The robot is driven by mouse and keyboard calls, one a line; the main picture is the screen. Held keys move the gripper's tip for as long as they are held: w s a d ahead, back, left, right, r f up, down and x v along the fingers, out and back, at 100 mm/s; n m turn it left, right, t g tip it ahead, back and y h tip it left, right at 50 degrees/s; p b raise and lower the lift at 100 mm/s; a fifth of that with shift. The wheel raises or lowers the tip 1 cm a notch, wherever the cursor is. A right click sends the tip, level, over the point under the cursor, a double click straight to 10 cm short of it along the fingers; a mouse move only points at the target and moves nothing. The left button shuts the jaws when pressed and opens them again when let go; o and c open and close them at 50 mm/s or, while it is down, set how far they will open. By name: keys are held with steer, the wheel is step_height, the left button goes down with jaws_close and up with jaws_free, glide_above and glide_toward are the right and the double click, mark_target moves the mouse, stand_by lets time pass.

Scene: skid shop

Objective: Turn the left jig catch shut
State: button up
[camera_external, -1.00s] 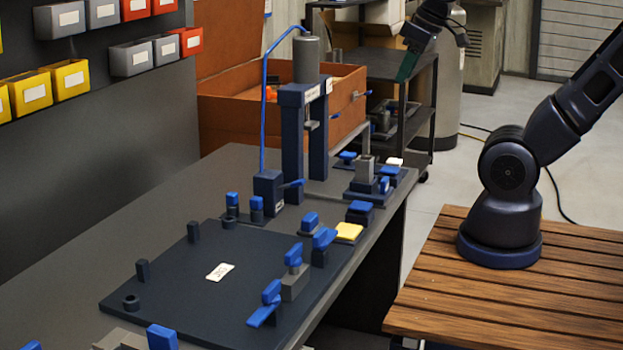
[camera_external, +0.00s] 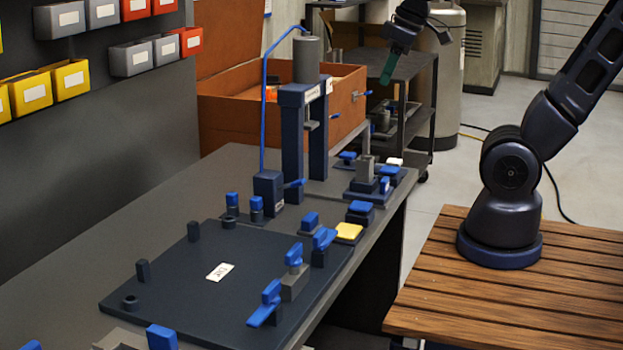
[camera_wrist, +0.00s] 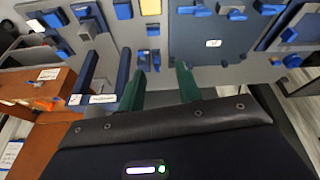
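The dark jig plate (camera_external: 190,295) lies flat on the bench and bears a white label; it also shows in the wrist view (camera_wrist: 185,42). Blue-handled catches stand along its near right edge: one low, angled catch (camera_external: 265,304), one on a grey block (camera_external: 294,256) and one on a dark post (camera_external: 323,240). I cannot tell which is the left catch. Blue handles also show at the top of the wrist view (camera_wrist: 234,13). My gripper (camera_external: 388,70) hangs in the air beyond the bench, far from the catches. Its green fingers (camera_wrist: 160,84) are apart with nothing between them.
A dark press frame (camera_external: 291,140) with a blue hose stands on the bench behind the plate. An orange-brown chest (camera_external: 225,128) and a dark shelf cart (camera_external: 418,72) stand farther back. A yellow block (camera_external: 348,232) sits beside the plate. The space above the plate is clear.

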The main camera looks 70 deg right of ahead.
steer(key=w+a+f+n+g, duration=0.1)
steer(key=w+a+f+n, duration=0.1)
steer(key=w+a+n, duration=0.35)
steer(key=n+g, duration=0.3)
steer(key=n, duration=0.8)
glide_above(274, 278)
step_height(274, 278, down, 19)
steer(key=shift+m, duration=0.25)
step_height(274, 278, down, 10)
steer(key=shift+f, duration=0.15)
jaws_close()
